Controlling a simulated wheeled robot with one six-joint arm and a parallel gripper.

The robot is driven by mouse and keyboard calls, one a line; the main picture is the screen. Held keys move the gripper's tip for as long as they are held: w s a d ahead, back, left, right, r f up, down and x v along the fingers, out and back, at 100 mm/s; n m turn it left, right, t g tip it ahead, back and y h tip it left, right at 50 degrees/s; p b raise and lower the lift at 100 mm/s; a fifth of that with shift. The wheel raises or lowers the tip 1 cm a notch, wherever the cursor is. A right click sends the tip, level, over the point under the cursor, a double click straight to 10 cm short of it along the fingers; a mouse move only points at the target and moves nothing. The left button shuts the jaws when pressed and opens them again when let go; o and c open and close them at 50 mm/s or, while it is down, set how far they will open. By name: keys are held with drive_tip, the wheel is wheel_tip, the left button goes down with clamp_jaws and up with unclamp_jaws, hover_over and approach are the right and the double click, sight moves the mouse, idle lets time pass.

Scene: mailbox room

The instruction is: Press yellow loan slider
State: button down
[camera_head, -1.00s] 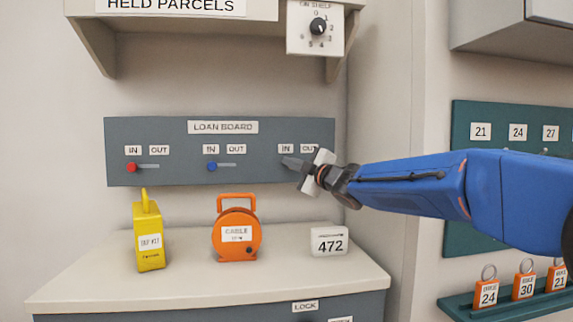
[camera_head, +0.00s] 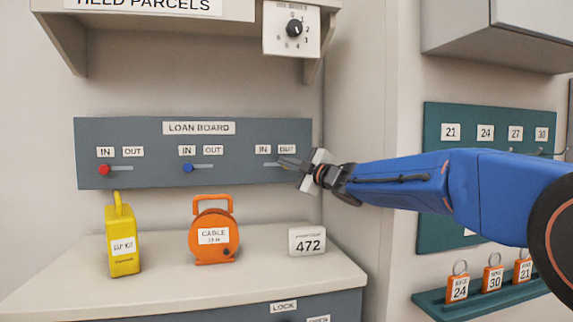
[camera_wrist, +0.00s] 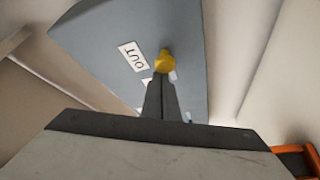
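The yellow slider knob (camera_wrist: 165,62) shows in the wrist view at the tips of my gripper (camera_wrist: 161,82), close to the OUT label (camera_wrist: 133,56). The two fingers lie together, shut, with the knob just beyond their tips; they appear to touch it. In the head view, my gripper (camera_head: 283,162) reaches the right-hand slider of the loan board (camera_head: 220,180), below its OUT label (camera_head: 287,149). The slider's slot (camera_head: 268,165) shows to the left of the fingertips. The yellow knob is hidden there.
A red slider (camera_head: 104,169) and a blue slider (camera_head: 187,168) sit at their IN ends. Below, a yellow tagged item (camera_head: 123,262), an orange cable reel (camera_head: 211,250) and a 472 block (camera_head: 307,247) stand on the counter. A shelf (camera_head: 60,45) overhangs the board.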

drive_tip(key=s+d, duration=0.3)
drive_tip(key=s, duration=0.6)
drive_tip(key=shift+s+d+r, duration=0.1)
idle(0.5)
